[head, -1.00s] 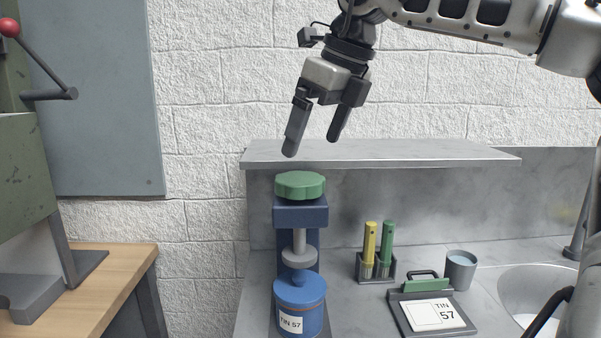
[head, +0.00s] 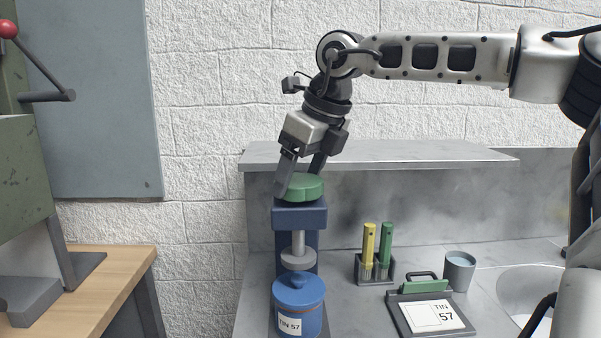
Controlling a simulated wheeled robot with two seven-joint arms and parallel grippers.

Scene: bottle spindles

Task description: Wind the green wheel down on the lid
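The green wheel (head: 305,189) sits on top of a dark blue press frame (head: 300,215). Below it a grey spindle ends in a round grey pad (head: 298,258). The pad is just above or at the knob of the blue lid (head: 298,291) on the tin (head: 308,322) labelled TIN 57; contact is unclear. My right gripper (head: 298,180) points down at the wheel. One finger overlaps the wheel's left side in front, and the other goes down behind it. The far fingertip is hidden, and whether the fingers press on the rim is unclear. My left gripper is out of view.
A grey shelf (head: 400,155) runs behind the wheel, close to the gripper. A wooden bench (head: 90,275) with a green machine is at left.

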